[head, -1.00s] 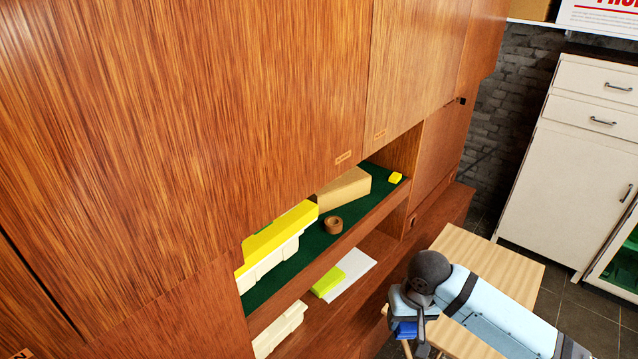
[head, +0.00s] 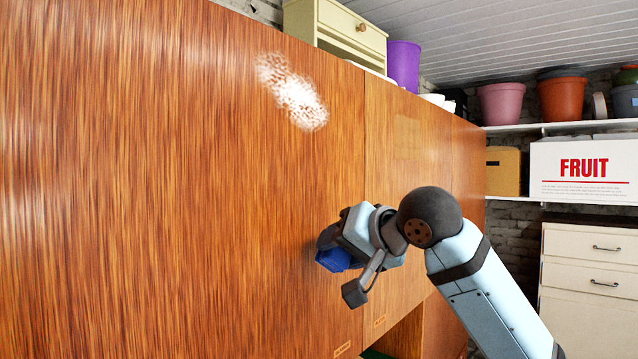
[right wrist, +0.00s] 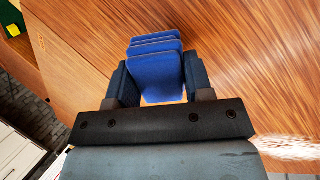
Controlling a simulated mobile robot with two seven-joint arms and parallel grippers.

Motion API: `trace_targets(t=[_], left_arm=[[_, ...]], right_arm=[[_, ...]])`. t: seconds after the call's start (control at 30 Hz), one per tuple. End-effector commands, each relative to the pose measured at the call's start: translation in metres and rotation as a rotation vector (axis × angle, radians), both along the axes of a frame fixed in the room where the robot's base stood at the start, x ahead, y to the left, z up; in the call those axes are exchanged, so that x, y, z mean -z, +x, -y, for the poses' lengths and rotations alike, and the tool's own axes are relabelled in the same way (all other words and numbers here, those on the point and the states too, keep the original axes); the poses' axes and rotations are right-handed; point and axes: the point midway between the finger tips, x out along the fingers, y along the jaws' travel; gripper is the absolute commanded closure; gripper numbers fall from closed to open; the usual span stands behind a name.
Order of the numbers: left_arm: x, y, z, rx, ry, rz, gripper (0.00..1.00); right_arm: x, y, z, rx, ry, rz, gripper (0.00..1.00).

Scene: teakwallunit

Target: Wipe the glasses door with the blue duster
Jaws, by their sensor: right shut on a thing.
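The blue duster (head: 334,261) is held in my right gripper (head: 340,246), close in front of the wooden cabinet doors. In the right wrist view the duster (right wrist: 156,72) shows several blue layers between the two dark fingers. I cannot tell whether it touches the wood. A white powdery smudge (head: 292,92) lies on the upper part of the large wooden door (head: 190,200), up and left of the gripper. The smudge also shows in the right wrist view (right wrist: 290,148). The door labels are too small to read. My left gripper is not in view.
Another wooden door (head: 410,190) with a faint pale patch is to the right. A cream drawer box (head: 345,30) and a purple pot (head: 403,64) stand on top of the unit. A FRUIT box (head: 583,168) and flowerpots fill shelves at right.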

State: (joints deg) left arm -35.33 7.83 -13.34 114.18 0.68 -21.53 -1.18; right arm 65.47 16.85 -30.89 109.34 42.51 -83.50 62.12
Motion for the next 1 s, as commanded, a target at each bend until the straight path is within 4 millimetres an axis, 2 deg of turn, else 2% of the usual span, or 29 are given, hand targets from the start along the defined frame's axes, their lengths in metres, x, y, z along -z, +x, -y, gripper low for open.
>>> trace_targets(t=[0.03, 0.2, 0.3, 0.43, 0.53, 0.7, 1.0], left_arm=[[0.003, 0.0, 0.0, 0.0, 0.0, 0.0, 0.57], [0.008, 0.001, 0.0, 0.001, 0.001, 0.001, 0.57], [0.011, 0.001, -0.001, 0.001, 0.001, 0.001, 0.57], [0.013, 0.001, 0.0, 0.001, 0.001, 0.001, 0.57], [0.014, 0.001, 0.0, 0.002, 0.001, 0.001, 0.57], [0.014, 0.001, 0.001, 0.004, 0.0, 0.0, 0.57], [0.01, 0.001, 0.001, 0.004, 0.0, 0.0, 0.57]], right_arm=[[-0.028, -0.008, -0.006, -0.014, 0.03, 0.048, 0.72], [-0.111, -0.042, -0.023, -0.064, 0.125, 0.174, 0.72], [-0.153, -0.065, -0.032, -0.097, 0.174, 0.229, 0.72], [-0.194, -0.093, -0.04, -0.131, 0.22, 0.277, 0.72], [-0.214, -0.108, -0.044, -0.149, 0.243, 0.296, 0.72], [-0.228, -0.118, -0.047, -0.164, 0.26, 0.308, 0.72], [-0.229, -0.101, -0.064, -0.164, 0.26, 0.305, 0.72]])
